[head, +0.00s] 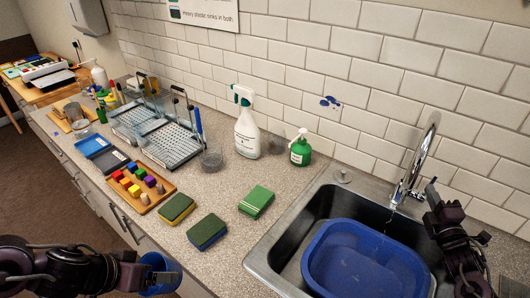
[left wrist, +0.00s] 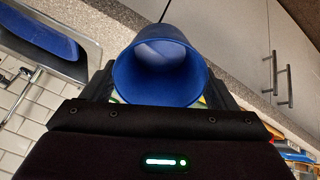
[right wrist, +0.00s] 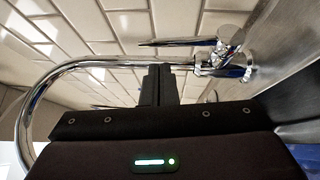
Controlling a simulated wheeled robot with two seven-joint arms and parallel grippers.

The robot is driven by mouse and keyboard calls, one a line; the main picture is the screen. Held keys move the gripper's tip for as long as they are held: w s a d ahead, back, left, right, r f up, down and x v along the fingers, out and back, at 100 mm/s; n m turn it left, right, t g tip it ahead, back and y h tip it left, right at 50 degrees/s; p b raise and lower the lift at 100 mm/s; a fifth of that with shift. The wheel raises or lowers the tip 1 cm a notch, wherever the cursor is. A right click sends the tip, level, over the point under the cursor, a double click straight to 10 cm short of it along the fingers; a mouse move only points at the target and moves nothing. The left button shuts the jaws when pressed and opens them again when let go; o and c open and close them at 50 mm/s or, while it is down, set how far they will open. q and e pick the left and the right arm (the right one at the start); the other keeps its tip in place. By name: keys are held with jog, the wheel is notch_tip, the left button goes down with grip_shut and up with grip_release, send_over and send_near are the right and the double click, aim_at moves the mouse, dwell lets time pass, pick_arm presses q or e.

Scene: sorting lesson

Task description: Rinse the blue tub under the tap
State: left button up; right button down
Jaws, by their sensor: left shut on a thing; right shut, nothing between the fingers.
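A small round blue tub (head: 158,262) is in my left gripper (head: 143,268), over the counter's front edge at the lower left. In the left wrist view the tub (left wrist: 160,92) sits between the fingers, its open mouth toward the camera. The chrome tap (head: 415,165) rises behind the sink; a thin stream seems to hang from its spout. My right gripper (head: 433,188) is shut and empty beside the tap, on its right. In the right wrist view the tap (right wrist: 42,88) arches past the closed fingers (right wrist: 158,75), with its handle (right wrist: 225,45) at the upper right.
A large blue basin (head: 318,248) fills much of the steel sink (head: 268,248). Several sponges (head: 257,200) lie left of the sink. A green soap bottle (head: 300,150) and a white spray bottle (head: 246,130) stand behind them. A wooden tray (head: 152,198) of colored blocks is farther left.

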pick_arm(q)
jog(key=shift+s+f, duration=0.1)
jog(key=shift+f, duration=0.3)
pick_arm(e)
jog(key=shift+w+d+r, duration=0.15)
jog(key=shift+w+d, duration=0.35)
jog(key=shift+d, duration=0.15)
pick_arm(q)
jog(key=shift+f+b, duration=0.2)
jog(key=shift+b, duration=0.25)
jog(key=shift+s+a, duration=0.1)
pick_arm(e)
jog(key=shift+w+d+r, duration=0.55)
jog(key=shift+d+r, duration=0.1)
jog(key=shift+d, duration=0.1)
